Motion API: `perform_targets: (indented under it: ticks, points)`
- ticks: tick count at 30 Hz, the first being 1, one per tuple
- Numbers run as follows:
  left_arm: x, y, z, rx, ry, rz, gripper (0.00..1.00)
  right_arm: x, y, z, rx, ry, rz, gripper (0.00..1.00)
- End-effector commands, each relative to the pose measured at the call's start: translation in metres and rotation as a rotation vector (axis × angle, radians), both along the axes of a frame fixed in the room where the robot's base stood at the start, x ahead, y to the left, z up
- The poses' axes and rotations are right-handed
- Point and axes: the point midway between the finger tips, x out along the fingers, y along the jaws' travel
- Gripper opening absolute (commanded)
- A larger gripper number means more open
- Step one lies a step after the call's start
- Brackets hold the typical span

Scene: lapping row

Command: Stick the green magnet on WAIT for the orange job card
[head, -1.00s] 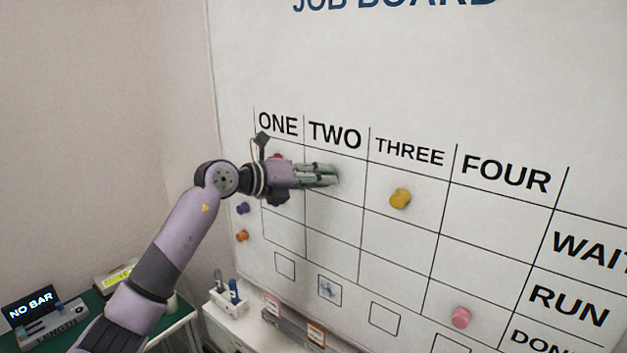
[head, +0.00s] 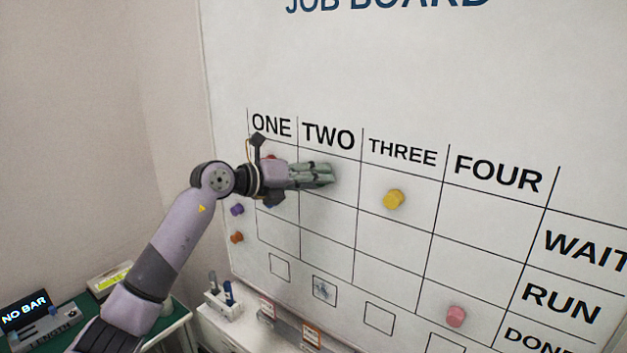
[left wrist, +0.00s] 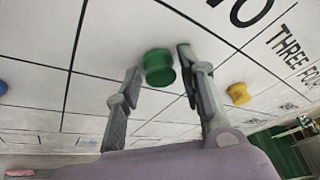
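The green magnet (left wrist: 159,67) sits against the white board in the left wrist view, between the two fingertips of my left gripper (left wrist: 159,64). The fingers are open, with a gap showing on each side of the magnet. In the head view my left gripper (head: 328,175) is at the board in column TWO, in the top row, level with WAIT (head: 585,250). The magnet is hidden there behind the fingers. An orange-edged job card (head: 311,333) stands in the rail under the board, roughly below column TWO. My right gripper is not in view.
A yellow magnet (head: 394,199) is in column THREE and a pink one (head: 456,316) is lower right. Purple (head: 237,210) and orange (head: 236,237) magnets sit at the board's left edge. A red-edged card (head: 267,308) and a pen holder (head: 224,300) are below.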

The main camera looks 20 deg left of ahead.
Motion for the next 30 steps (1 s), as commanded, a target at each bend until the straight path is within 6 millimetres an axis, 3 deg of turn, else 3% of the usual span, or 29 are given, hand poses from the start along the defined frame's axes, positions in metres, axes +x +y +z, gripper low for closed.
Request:
perform_targets:
  ticks: [5, 17, 30]
  points:
    - [0.0, 0.0, 0.0, 0.0, 0.0, 0.0, 0.49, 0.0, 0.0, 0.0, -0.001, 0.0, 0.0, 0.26]
    - [-0.007, 0.007, 0.002, 0.002, 0.0, 0.002, 0.49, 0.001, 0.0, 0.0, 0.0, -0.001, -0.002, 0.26]
    - [-0.071, 0.06, 0.022, 0.003, 0.002, 0.002, 0.49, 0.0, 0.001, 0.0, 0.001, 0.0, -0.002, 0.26]
